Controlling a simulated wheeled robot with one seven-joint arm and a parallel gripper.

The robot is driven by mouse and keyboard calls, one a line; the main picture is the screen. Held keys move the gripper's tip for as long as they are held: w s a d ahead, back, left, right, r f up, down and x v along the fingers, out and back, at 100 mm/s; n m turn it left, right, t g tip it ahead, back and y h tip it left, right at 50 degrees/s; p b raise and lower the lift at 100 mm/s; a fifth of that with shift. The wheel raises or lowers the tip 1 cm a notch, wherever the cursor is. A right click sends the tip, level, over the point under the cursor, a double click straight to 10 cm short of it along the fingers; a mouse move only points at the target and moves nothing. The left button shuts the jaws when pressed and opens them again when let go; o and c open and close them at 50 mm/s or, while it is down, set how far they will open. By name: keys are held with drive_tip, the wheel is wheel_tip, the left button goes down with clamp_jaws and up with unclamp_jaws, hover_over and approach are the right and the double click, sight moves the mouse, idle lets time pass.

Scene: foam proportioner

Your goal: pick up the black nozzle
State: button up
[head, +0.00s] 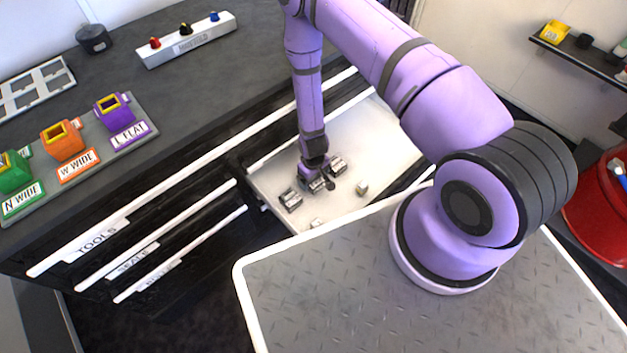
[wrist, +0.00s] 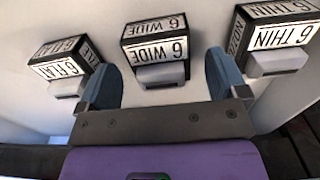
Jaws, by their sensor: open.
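In the wrist view, three black nozzles with white labels lie in the pale open drawer (head: 375,140). The middle black nozzle (wrist: 158,48) reads 6 WIDE, the left one (wrist: 66,62) 6 FLAT and the right one (wrist: 272,40) 6 THIN. Each has a light grey block at its near side. My gripper (wrist: 162,72) is open, its two blue fingers reaching toward either side of the middle nozzle, with nothing held. In the head view my gripper (head: 312,172) is low over the drawer, partly hiding the middle nozzle. Contact with it cannot be told.
Small pale pieces (head: 362,188) lie in the drawer to the right and near side. The dark counter holds a rack with green, orange and purple nozzles (head: 115,112), a white manifold (head: 187,42) and a black round item (head: 93,38). The drawer's walls surround my gripper.

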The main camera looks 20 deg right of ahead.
drive_tip(key=shift+f, duration=0.35)
drive_tip(key=c, duration=1)
drive_tip(key=shift+c, duration=0.2)
drive_tip(key=shift+r, duration=0.1)
